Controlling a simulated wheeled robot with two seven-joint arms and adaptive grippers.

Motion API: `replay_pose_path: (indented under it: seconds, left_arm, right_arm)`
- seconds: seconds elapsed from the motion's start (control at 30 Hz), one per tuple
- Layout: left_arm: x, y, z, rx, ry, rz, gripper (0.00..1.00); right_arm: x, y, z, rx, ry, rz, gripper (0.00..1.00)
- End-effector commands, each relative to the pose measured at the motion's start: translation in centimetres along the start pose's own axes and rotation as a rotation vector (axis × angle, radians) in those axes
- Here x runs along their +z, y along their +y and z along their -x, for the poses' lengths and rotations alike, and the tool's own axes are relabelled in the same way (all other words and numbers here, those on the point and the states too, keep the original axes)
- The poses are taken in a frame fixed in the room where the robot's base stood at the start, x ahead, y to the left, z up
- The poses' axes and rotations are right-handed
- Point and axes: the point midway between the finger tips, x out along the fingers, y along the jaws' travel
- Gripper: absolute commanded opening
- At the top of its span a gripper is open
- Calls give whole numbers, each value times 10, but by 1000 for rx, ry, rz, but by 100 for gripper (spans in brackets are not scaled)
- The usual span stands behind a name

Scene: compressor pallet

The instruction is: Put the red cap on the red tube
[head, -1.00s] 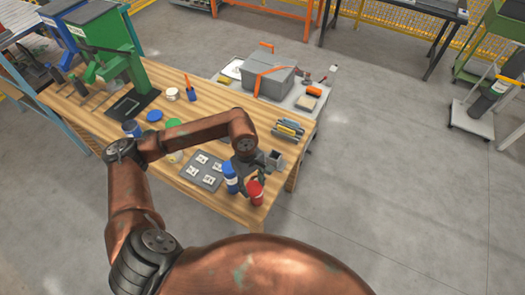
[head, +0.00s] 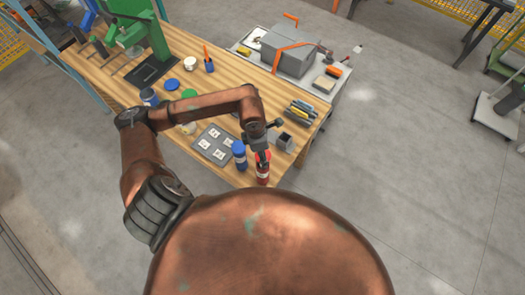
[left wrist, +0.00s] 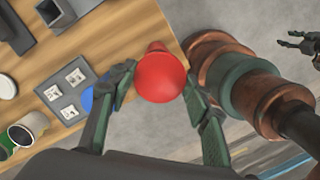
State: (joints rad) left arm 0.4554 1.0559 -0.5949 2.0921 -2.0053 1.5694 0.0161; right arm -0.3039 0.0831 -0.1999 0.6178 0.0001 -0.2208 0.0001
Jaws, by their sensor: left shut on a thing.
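My left gripper (head: 262,152) is over the red tube (head: 263,172) at the near right corner of the workbench. In the left wrist view my left gripper (left wrist: 160,92) is shut on the red cap (left wrist: 161,78), a rounded red piece between the fingertips. A bit of red shows just beyond the cap; I cannot tell whether it is the tube. The fingers hide the join, so I cannot tell whether the cap touches the tube. My right gripper (left wrist: 300,43) shows at the right of the left wrist view, its fingers apart and empty.
A blue tube (head: 239,156) stands close left of the red tube. A grey tray (head: 213,144) with white labels and a dark square holder (head: 284,141) are nearby. Blue (head: 172,85) and green (head: 189,94) lids lie farther back. The bench edge is close on the right.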

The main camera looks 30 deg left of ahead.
Motion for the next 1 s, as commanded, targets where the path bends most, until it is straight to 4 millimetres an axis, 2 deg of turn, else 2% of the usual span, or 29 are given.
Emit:
replay_pose_path:
  seconds: [0.37, 0.5, 0.7, 1.0]
  left_arm:
    - [-6, 0, -36, -1, 2, 1, 34]
    - [-8, 0, -49, 0, 1, 1, 34]
    - [-9, 0, -55, 0, 1, 2, 34]
    - [-9, 0, -53, 0, 1, 2, 34]
  right_arm:
    - [0, -1, -16, 0, 2, 1, 42]
    - [0, -2, -30, -1, 4, 1, 42]
    - [-2, -6, -36, -5, 6, 0, 42]
    - [-3, -8, -36, -7, 8, -1, 42]
